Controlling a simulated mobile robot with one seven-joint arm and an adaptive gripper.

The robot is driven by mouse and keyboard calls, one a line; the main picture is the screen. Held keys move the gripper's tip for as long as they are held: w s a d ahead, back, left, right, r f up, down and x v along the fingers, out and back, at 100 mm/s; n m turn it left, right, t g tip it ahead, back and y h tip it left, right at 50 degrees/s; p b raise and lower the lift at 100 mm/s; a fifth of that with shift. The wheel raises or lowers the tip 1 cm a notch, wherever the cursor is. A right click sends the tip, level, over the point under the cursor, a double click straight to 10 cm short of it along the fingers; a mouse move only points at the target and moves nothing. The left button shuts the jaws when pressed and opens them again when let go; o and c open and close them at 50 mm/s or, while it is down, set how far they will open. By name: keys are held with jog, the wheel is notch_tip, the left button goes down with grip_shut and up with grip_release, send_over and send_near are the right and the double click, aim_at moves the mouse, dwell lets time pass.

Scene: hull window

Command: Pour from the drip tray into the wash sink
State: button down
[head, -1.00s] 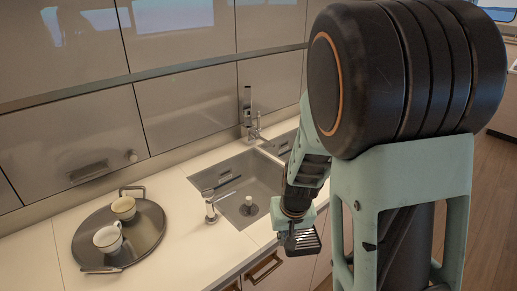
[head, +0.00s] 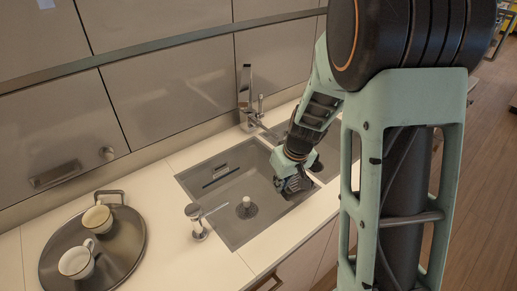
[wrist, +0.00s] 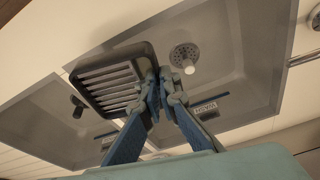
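The drip tray (wrist: 113,84) is a small dark tray with a slatted grate. In the wrist view my gripper (wrist: 163,80) is shut on its edge. In the head view my gripper (head: 291,184) holds the tray over the right side of the wash sink (head: 222,190). The tray is small and dark there, and I cannot tell its exact tilt or what is in it. The wash sink is a grey basin with a pale drain plug (head: 247,207). Its wall bears a label reading WASH (wrist: 206,105) in the wrist view.
A second basin (head: 325,158) lies right of the wash sink. A faucet (head: 246,103) stands behind, and a soap dispenser (head: 196,222) at the front left. A round dark tray (head: 122,253) with two cups stands on the counter at left. Cabinets line the wall.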

jog(key=w+a+r+n+g+p, duration=0.1)
jog(key=w+a+n+g, duration=0.1)
jog(key=w+n, duration=0.3)
jog(key=w+a+r+n+g+y+p, duration=0.1)
jog(key=w+n, duration=0.5)
jog(key=n, duration=0.6)
jog(key=shift+w+a+r+n+g+y+p, duration=0.15)
jog(key=shift+a+r+n+g+y+p, duration=0.4)
jog(key=shift+a, duration=0.85)
jog(key=shift+r+h, duration=0.1)
jog(key=shift+h, duration=0.15)
jog(key=shift+m, duration=0.25)
notch_tip(320, 180, down, 5)
jog(key=b, duration=0.3)
jog(key=shift+r+t+h+b, duration=0.25)
jog(key=shift+t+b, duration=0.8)
jog(key=shift+b, duration=1.45)
jog(key=shift+r, duration=0.1)
